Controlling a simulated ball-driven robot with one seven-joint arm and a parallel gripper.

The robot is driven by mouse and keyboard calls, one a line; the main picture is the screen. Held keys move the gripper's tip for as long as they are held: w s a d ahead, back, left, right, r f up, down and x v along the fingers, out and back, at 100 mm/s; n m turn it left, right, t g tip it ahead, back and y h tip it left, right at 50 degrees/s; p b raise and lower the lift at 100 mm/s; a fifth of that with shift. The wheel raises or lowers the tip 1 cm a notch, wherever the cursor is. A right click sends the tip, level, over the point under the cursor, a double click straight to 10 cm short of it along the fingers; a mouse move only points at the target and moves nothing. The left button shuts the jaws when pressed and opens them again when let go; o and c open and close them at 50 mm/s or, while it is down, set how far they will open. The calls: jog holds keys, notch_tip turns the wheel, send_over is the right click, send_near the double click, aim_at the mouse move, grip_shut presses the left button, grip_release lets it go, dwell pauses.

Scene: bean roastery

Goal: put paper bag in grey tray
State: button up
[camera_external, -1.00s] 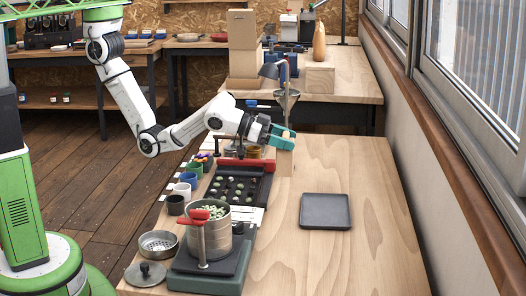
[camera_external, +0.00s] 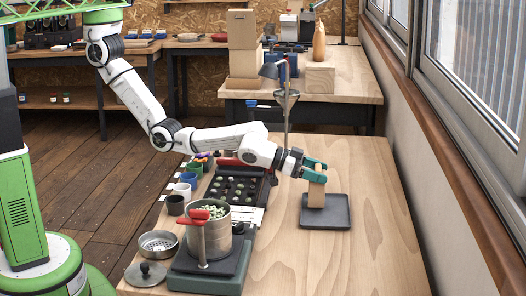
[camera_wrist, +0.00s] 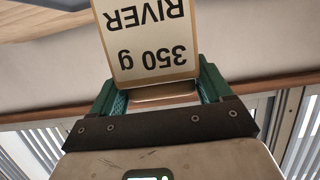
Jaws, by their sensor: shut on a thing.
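The paper bag (camera_external: 316,191) is a small tan bag, upright, at the left part of the dark grey tray (camera_external: 338,218) in the external view. My gripper (camera_external: 316,171) is shut on its upper part, with teal fingers on either side. In the wrist view the paper bag (camera_wrist: 148,40) shows a white label reading "RIVER 350 g", upside down, between the teal fingers (camera_wrist: 160,92). The bag's lower end appears over or on the tray; I cannot tell whether it touches the tray's floor.
A black sample board (camera_external: 238,186) with several round items lies left of the tray. A metal pot (camera_external: 211,232) of green beans stands on a scale-like base at the front. A funnel on a stand (camera_external: 286,100) rises behind. The table right of the tray is clear.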

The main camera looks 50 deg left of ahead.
jog(key=shift+f, duration=0.45)
jog(key=shift+f, duration=0.15)
jog(key=o, duration=1.8)
jog(key=shift+o, duration=0.2)
jog(key=p+v, duration=0.1)
jog(key=v, duration=1.1)
